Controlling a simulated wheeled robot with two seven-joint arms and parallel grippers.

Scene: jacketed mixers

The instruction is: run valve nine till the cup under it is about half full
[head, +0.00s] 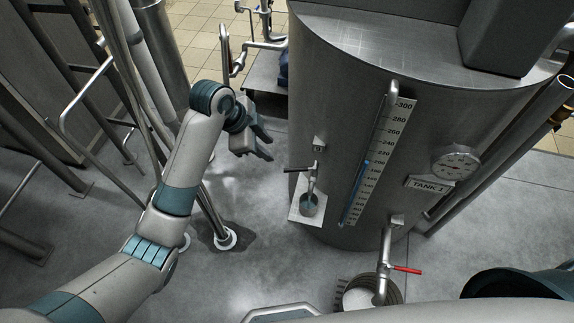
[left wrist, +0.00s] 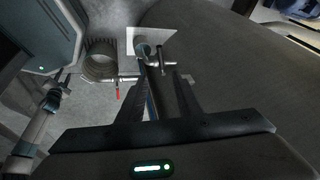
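A small valve (head: 312,172) with a dark lever pointing left sits on the tank's lower left side. A small cup (head: 308,205) stands under its spout on a white plate (head: 297,215); something bluish shows at the cup, but its fill level is too small to read. The tag (head: 319,143) above the valve is unreadable. My left gripper (head: 268,143) is open and empty, left of the valve and apart from it. In the left wrist view the valve (left wrist: 160,64) and cup (left wrist: 143,49) show beyond the open fingers (left wrist: 160,98).
The steel tank (head: 340,60) has a sight gauge (head: 375,165) with a blue column, a round dial (head: 456,162) and a "TANK 1" sign (head: 430,185). Pipes (head: 205,215) stand near my left arm.

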